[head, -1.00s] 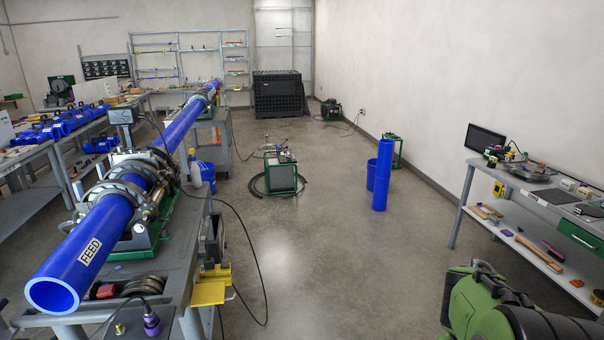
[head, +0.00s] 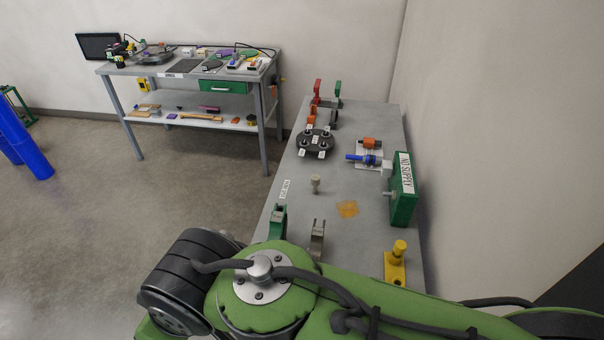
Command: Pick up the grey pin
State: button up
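A small pale grey-beige upright piece (head: 315,184) stands alone on the near workbench (head: 357,212), left of an orange square patch. It may be the grey pin, but it is too small to be sure. A dark round plate (head: 315,145) with several small posts and white tags lies farther back on the same bench. A grey forked bracket (head: 317,238) stands nearer to me, partly hidden by my green arm. My arm crosses the bottom of the view. My gripper is not in view.
A green bracket (head: 277,221), a yellow stand (head: 396,262), a green supply box (head: 402,190), and a blue and orange fitting (head: 368,156) stand on the bench. Red and green brackets (head: 322,97) are at its far end. Another workbench (head: 195,67) stands at the back wall. Floor is open at left.

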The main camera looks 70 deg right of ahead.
aim_at(315, 177)
jog(key=z, duration=2.5)
jog(key=j+u, duration=0.7)
jog(key=i+j+u, duration=0.55)
jog(key=j+u, duration=0.15)
jog(key=j, duration=0.15)
jog(key=i+l+z, duration=0.1)
jog(key=i+z, duration=0.6)
jog(key=i+j+z, duration=0.1)
jog(key=i+z, duration=0.15)
jog(key=z, duration=0.15)
jog(key=i+l+z, duration=0.15)
jog(key=z, duration=0.3)
jog(key=i+z, duration=0.7)
jog(key=z, duration=0.25)
jog(key=i+j+z, duration=0.15)
jog(key=i+z, duration=0.15)
jog(key=z, duration=0.15)
jog(key=i+j+z, duration=0.25)
jog(key=z, duration=0.25)
